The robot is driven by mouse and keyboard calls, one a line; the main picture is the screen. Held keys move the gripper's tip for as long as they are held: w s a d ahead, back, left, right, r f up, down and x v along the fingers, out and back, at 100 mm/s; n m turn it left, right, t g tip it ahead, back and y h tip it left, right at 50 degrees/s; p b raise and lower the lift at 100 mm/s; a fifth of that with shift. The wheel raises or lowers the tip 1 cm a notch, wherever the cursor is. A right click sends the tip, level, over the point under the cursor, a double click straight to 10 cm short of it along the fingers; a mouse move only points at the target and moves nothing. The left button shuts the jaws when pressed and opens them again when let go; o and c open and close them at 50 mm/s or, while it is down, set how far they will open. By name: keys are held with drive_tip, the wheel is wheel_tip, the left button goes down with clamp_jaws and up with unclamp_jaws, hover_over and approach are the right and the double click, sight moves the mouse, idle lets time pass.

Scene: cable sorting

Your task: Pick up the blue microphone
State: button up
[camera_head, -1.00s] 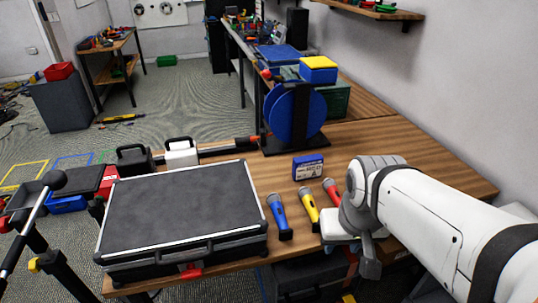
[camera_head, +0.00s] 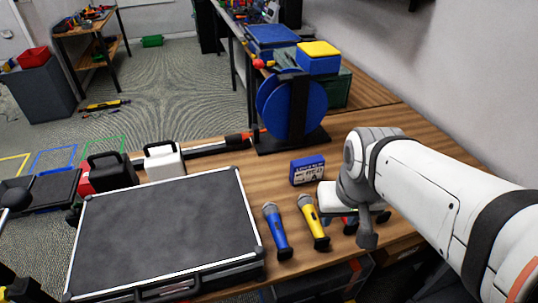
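The blue microphone (camera_head: 275,228) lies on the wooden table, just right of the large black case, its grey mesh head toward the back and a dark base at its near end. A yellow microphone (camera_head: 312,220) lies beside it to the right. A red microphone (camera_head: 346,218) is mostly hidden under my arm's end. My gripper (camera_head: 331,196) is to the right of the blue microphone, apart from it, above the area of the yellow and red ones. Its fingers are not clearly seen, so I cannot tell whether it is open or shut.
The black case (camera_head: 160,225) with silver edges fills the table's left part. A small blue box with a label (camera_head: 307,170) stands behind the microphones. A blue cable reel (camera_head: 290,108) stands farther back. White (camera_head: 164,160) and black (camera_head: 111,172) containers are behind the case.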

drive_tip(key=shift+o, duration=1.3)
drive_tip(key=shift+w+a, duration=0.1)
drive_tip(key=shift+w, duration=0.1)
drive_tip(key=shift+o, duration=0.9)
drive_tip(key=w+a+f+n+g+p, duration=0.1)
drive_tip(key=w+a+f+p, duration=0.1)
drive_tip(key=w, duration=0.4)
drive_tip(key=shift+w+a+f+p, duration=0.25)
drive_tip(key=shift+a+f+p, duration=0.25)
drive_tip(key=shift+a, duration=0.55)
drive_tip(key=n+g+p, duration=0.2)
drive_tip(key=p, duration=0.1)
hover_over(275, 222)
drive_tip(key=f, duration=0.7)
drive_tip(key=shift+s+d+f, duration=0.1)
drive_tip(key=shift+s+f, duration=0.1)
drive_tip(key=shift+s, duration=0.1)
wheel_tip(275, 222, down, 3)
drive_tip(key=shift+r, duration=0.2)
drive_tip(key=shift+w+f, duration=0.2)
drive_tip(key=shift+f, duration=1.1)
drive_tip(key=shift+w+f, duration=0.2)
drive_tip(key=shift+f, duration=1.1)
